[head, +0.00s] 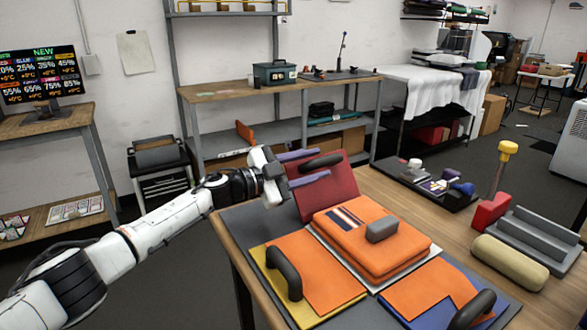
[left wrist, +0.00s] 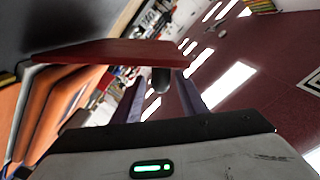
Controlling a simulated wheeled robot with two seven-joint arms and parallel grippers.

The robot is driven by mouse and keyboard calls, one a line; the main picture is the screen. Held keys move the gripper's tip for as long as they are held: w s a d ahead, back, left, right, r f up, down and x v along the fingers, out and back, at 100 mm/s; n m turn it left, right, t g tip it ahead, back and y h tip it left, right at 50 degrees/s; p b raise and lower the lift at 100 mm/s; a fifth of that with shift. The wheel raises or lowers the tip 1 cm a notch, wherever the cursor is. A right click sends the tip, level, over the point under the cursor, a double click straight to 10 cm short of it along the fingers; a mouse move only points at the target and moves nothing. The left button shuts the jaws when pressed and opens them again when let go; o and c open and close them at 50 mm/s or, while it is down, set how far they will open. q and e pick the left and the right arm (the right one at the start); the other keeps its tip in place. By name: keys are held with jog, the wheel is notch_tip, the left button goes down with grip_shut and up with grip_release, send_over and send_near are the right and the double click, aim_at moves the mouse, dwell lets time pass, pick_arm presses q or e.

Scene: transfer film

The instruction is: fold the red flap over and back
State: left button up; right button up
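The red flap (head: 322,196) stands tilted up behind the orange folded stack in the head view. It shows edge-on as a red slab (left wrist: 105,52) in the left wrist view. A dark rounded handle (head: 321,160) is on its face near the top. My left gripper (head: 324,162) is at the flap's upper part, its two purple fingers spread apart. In the left wrist view the handle (left wrist: 161,80) lies between the fingers, with a gap on each side. My right gripper is out of view.
An orange folded stack (head: 365,248) with a grey block (head: 382,229) lies in front of the flap. A yellow flap (head: 266,262) and a blue flap (head: 480,284), each with a dark handle, lie flat nearby. A dark tray (head: 408,178) and a beige roll (head: 510,262) are to the right.

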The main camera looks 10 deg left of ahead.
pick_arm(q)
jog(key=v, duration=0.6)
jog(key=shift+s+a, duration=0.25)
